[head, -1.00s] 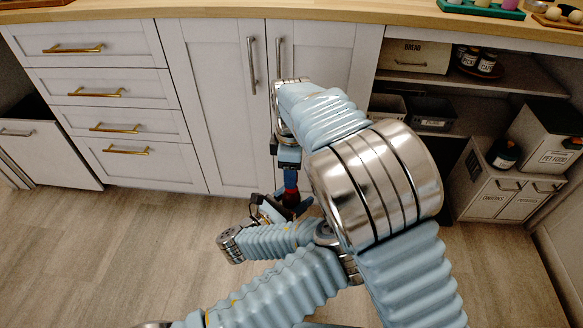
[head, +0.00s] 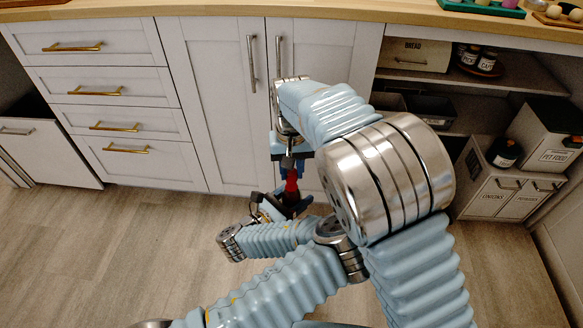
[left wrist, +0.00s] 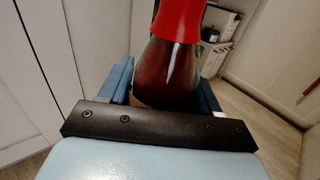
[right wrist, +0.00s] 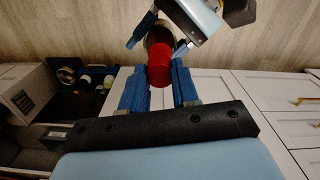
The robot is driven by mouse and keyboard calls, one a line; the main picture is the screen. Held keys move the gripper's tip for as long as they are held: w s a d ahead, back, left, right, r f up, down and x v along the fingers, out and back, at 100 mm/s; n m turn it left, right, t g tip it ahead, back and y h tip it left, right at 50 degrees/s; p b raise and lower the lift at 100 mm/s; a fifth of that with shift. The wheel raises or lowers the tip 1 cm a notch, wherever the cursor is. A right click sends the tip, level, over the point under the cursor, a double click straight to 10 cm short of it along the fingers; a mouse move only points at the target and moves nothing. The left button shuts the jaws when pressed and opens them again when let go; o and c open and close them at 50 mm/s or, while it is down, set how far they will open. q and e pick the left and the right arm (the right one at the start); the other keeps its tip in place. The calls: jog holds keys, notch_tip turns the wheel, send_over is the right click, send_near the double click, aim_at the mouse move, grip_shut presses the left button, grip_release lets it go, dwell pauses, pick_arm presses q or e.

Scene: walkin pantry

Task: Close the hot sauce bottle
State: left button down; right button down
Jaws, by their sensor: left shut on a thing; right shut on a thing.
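The hot sauce bottle (left wrist: 170,75) is dark red glass with a red top (left wrist: 180,18), and stands roughly upright in the left wrist view. My left gripper (left wrist: 165,88) is shut around its body, a finger on each side. In the head view the red top (head: 291,182) shows above the left gripper (head: 283,207), with my right gripper (head: 291,172) coming down over it from above. In the right wrist view the red top (right wrist: 159,73) sits between the two blue fingers of my right gripper (right wrist: 159,88), which is shut on it. The exact seam between cap and neck is hidden.
White cabinet doors (head: 215,110) and drawers (head: 105,85) stand close behind the grippers. A shelf unit holds a bread box (head: 415,55) and jars (head: 478,60); a pet food bin (head: 545,140) is at right. The wooden floor (head: 100,250) is clear.

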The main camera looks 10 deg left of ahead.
jog(key=m, duration=0.5)
jog(key=shift+m, duration=0.3)
jog(key=c, duration=0.8)
grip_release()
notch_tip(320, 180, up, 12)
